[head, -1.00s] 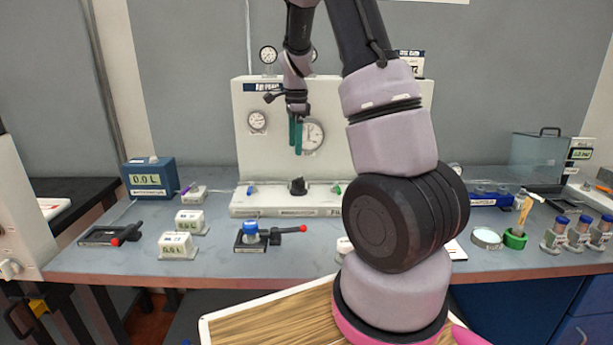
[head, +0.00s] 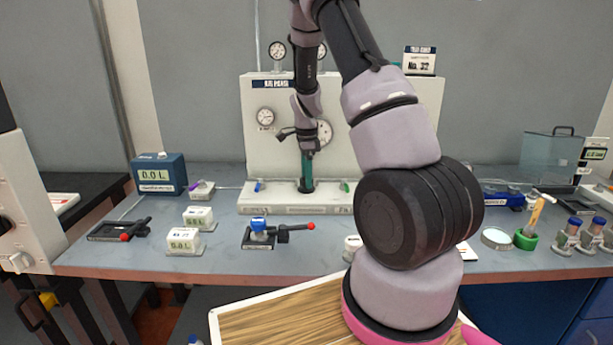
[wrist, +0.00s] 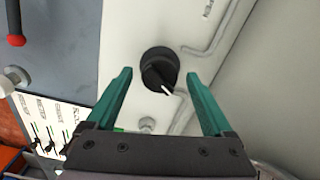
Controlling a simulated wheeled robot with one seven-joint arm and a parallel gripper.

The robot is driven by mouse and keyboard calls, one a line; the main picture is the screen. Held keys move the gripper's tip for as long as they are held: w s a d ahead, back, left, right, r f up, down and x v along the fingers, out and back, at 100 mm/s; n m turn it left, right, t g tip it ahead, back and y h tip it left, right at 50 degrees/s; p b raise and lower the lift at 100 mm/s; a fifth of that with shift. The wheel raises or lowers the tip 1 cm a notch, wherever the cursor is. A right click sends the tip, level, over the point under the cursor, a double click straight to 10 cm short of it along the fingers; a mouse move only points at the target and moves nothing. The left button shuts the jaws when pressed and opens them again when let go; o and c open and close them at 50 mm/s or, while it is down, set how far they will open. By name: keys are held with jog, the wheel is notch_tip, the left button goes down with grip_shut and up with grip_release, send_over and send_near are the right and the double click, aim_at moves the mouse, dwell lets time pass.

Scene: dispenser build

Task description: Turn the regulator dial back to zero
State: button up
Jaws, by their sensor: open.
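The regulator dial is a black knob (wrist: 159,70) with a white pointer line, on the white base ledge of the dispenser panel. In the wrist view its pointer aims toward the lower right. My gripper (wrist: 163,100) has two green fingers, spread apart, one on each side of the knob and slightly short of it, with nothing between them.
Small valves with blue (head: 259,187) and green (head: 344,187) handles flank the knob's place on the ledge. A valve with a red-tipped lever (head: 283,233) sits in front on the bench. Small display boxes (head: 186,241) and a blue meter (head: 159,175) are at left.

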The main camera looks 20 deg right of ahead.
jog(key=shift+f, duration=0.1)
grip_shut()
jog(key=c, duration=1.4)
grip_release()
